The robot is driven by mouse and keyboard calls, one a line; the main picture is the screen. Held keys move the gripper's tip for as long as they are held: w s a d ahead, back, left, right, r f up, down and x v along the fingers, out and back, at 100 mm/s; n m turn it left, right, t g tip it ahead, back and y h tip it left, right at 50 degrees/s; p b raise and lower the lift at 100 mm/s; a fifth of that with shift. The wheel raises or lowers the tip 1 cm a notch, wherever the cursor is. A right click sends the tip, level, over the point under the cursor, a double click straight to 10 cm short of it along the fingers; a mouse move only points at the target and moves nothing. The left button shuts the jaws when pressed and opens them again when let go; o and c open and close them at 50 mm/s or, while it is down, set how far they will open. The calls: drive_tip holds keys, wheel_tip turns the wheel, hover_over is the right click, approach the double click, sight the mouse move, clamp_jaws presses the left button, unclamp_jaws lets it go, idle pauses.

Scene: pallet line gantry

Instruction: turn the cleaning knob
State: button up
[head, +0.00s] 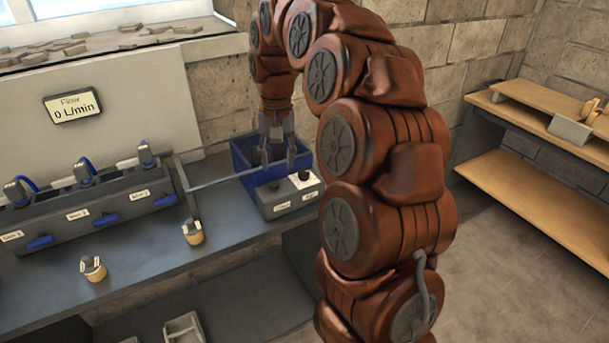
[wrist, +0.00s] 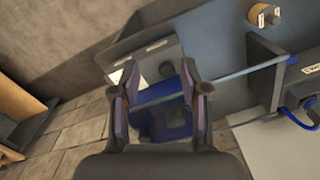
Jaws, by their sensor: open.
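A grey control box (head: 290,203) stands at the right end of the bench. It has a dark knob (head: 273,185) on the left, a white-topped knob (head: 304,178) on the right and two small labels on its front, too small to read surely. I cannot tell which knob is for cleaning. My gripper (head: 276,158) points down, open and empty, above the blue bin behind the box. In the wrist view my gripper (wrist: 159,76) shows spread fingers, with the dark knob (wrist: 166,70) between the fingertips and the white-topped knob partly hidden by the left finger.
The blue bin (head: 242,157) adjoins the box. A thin rail (head: 215,178) runs left from it to a grey rack with hoses and blue levers (head: 106,220). Two brass-coloured fittings (head: 193,233) stand on the bench. A flow display (head: 72,104) reads 0 L/min. Wooden shelves (head: 530,190) stand right.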

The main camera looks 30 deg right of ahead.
sight(304, 170)
drive_tip(key=w+d+f+m, duration=0.1)
drive_tip(key=w+d, duration=0.1)
drive_tip(key=d, duration=0.1)
drive_tip(key=w+d+f+m+b, duration=0.1)
drive_tip(key=w+d+f, duration=0.1)
drive_tip(key=d, duration=0.2)
drive_tip(key=w+d+f+m+b, duration=0.1)
drive_tip(key=w+d, duration=0.1)
drive_tip(key=d, duration=0.2)
drive_tip(key=shift+w+d+f+m+h, duration=0.15)
drive_tip(key=shift+w+f+m+h, duration=0.15)
drive_tip(key=shift+w+f, duration=0.05)
drive_tip(key=shift+d+f, duration=0.25)
drive_tip(key=shift+d, duration=0.05)
drive_tip(key=shift+f+p, duration=0.55)
drive_tip(key=shift+f, duration=3.2)
clamp_jaws()
